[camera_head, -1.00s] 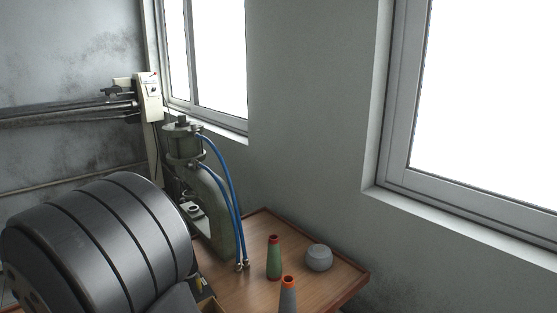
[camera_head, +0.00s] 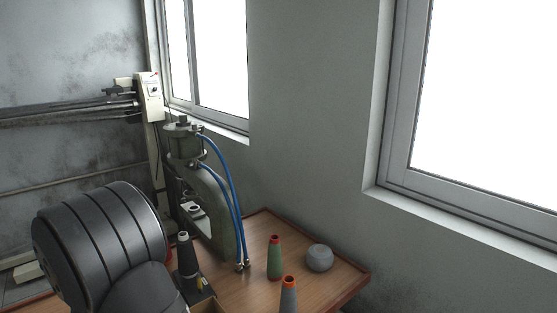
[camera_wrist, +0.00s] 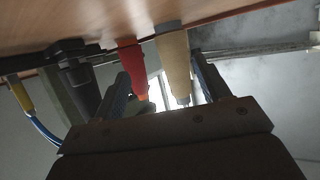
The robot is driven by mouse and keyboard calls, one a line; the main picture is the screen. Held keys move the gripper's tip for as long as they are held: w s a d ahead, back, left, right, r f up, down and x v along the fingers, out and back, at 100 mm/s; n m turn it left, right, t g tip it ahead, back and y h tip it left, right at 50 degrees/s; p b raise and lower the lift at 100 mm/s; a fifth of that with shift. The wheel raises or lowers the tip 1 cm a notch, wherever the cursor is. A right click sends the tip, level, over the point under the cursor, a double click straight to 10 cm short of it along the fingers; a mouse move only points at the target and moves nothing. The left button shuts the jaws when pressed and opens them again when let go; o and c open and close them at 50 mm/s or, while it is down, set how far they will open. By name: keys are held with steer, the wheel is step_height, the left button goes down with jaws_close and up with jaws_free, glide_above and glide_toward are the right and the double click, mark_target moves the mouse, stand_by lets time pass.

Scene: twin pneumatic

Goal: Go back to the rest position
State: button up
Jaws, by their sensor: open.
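My gripper (camera_wrist: 162,80) shows in the wrist view with its two fingers spread apart and nothing held between them. A beige tapered piece (camera_wrist: 174,58) and a red piece (camera_wrist: 131,62) show beyond and between the fingers; I cannot tell how far off they are. A dark piece (camera_wrist: 82,75) is left of the fingers. The wooden table (camera_wrist: 60,28) fills the top of this view, which looks turned over. In the head view my dark ribbed arm is at lower left, and the gripper is not visible there.
A green press (camera_head: 213,200) with blue hoses stands on the table (camera_head: 335,280) by the wall. Near it are a dark cone (camera_head: 187,262), a green cone with red top (camera_head: 275,260), a grey cone with orange top (camera_head: 289,298) and a grey round pot (camera_head: 319,258).

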steer(key=shift+x, duration=1)
steer(key=w+d+r, duration=0.4)
steer(key=d+r, duration=0.7)
steer(key=w, duration=0.3)
steer(key=w+d+r, duration=0.1)
steer(key=w, duration=0.3)
steer(key=w+r, duration=0.1)
steer(key=w, duration=0.3)
steer(key=shift+w+d+r, duration=0.15)
steer(key=shift+d+r, duration=0.1)
steer(key=shift+d, duration=0.05)
steer(key=shift+f, duration=4.25)
